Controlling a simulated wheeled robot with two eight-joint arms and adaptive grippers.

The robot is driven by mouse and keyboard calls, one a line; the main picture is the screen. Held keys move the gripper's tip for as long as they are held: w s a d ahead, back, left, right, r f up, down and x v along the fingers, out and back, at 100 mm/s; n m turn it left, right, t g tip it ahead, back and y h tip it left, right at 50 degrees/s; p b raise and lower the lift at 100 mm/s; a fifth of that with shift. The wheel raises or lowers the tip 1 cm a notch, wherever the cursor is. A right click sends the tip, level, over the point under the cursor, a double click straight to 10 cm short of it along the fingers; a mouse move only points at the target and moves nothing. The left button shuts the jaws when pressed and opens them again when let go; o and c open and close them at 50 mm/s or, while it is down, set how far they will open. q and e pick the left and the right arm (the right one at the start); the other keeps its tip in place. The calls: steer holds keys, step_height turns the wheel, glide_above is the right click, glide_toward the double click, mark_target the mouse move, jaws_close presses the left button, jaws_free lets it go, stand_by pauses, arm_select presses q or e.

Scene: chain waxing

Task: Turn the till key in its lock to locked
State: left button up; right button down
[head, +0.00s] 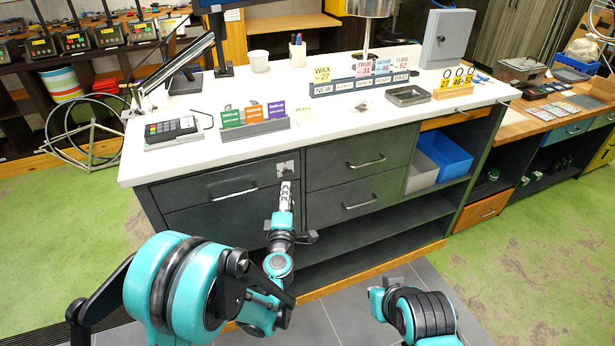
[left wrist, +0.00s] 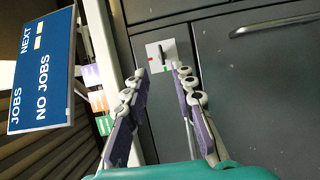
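The lock plate (head: 281,168) is a small light plate on the dark drawer front of the counter, just under the white top. In the left wrist view the plate (left wrist: 155,66) carries a red mark, a green mark and a dark till key (left wrist: 163,53) sticking out of it. My left gripper (left wrist: 160,72) is open, with one finger on each side of the plate in that picture. No finger visibly touches the key. In the head view my left gripper (head: 286,184) is right below and in front of the plate, and hides part of it.
A drawer handle (head: 231,196) is left of the plate and another (head: 366,162) is to its right. The white countertop (head: 330,128) overhangs above, with a card terminal (head: 171,130) and a card holder (head: 256,128) near its front edge. Part of my right arm (head: 425,315) is low in front.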

mark_target(287, 172)
arm_select(q)
steer(key=w, duration=0.2)
steer(key=w+b, duration=0.1)
steer(key=w, duration=0.4)
steer(key=shift+w+d+f+b, duration=0.15)
steer(key=shift+w+d+b, duration=0.15)
steer(key=shift+w+b, duration=0.1)
jaws_close()
